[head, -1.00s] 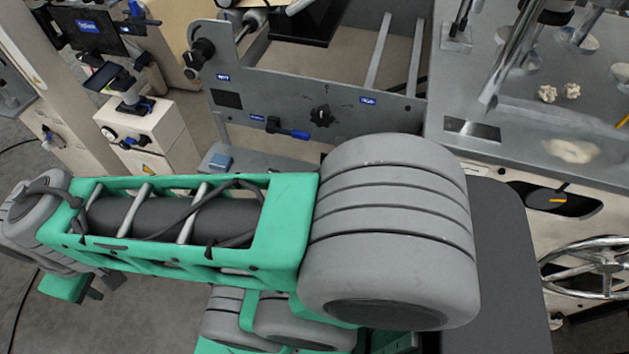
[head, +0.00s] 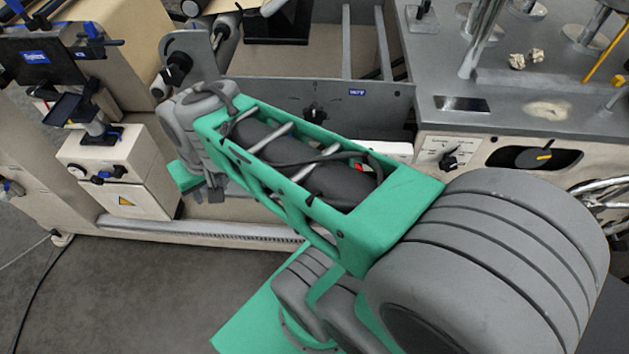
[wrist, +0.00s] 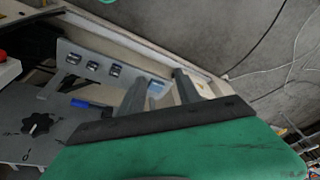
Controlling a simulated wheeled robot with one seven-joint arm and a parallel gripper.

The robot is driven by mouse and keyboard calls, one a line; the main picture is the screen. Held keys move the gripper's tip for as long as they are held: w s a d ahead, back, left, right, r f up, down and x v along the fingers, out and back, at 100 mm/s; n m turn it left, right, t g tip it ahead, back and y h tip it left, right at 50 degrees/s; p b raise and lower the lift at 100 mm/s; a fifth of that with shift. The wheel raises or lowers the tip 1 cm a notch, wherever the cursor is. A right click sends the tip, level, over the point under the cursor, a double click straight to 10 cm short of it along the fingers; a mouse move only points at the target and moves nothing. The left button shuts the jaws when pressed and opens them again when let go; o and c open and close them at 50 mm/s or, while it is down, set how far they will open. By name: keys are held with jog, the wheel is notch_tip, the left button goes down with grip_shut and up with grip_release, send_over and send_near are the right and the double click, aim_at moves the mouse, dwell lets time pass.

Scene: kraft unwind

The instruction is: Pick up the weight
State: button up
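My gripper (wrist: 163,80) shows in the wrist view as two grey fingers standing apart beyond a dark bar and a green housing. A small light blue block (wrist: 157,89) shows between the fingers, beside the machine's panel. I see no clear contact with it and cannot tell whether it is the weight. Nothing else in view is clearly a weight. In the head view my green and grey arm reaches to the upper left, and the gripper's fingers cannot be made out there.
The panel has a black knob (wrist: 37,124) and a blue handle (wrist: 88,103). A grey machine top (head: 500,85) with rods stands at the upper right.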

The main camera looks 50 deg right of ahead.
jog(key=w+d+f+m+y+b, duration=0.1)
jog(key=w+d+f+m+b, duration=0.25)
jog(key=d+f+m, duration=0.4)
jog(key=w+d+f+m+b, duration=0.3)
jog(key=w+d+f+m, duration=0.2)
jog(key=d+f+m, duration=0.25)
jog(key=s+d+f+m+y+b, duration=0.1)
jog(key=s+d+f+m+b, duration=0.1)
jog(key=s+d+f+m, duration=0.3)
jog(key=s+d+f+m+b, duration=0.1)
jog(key=s+d+f+m, duration=0.15)
jog(key=d+m, duration=0.5)
jog(key=x, duration=0.2)
jog(key=b+x, duration=0.1)
jog(key=x, duration=0.5)
jog(key=shift+w+d+b, duration=0.25)
jog(key=shift+d+b, duration=0.05)
jog(key=shift+r, duration=0.1)
jog(key=shift+c, duration=0.3)
grip_shut()
jog(key=shift+t, duration=0.3)
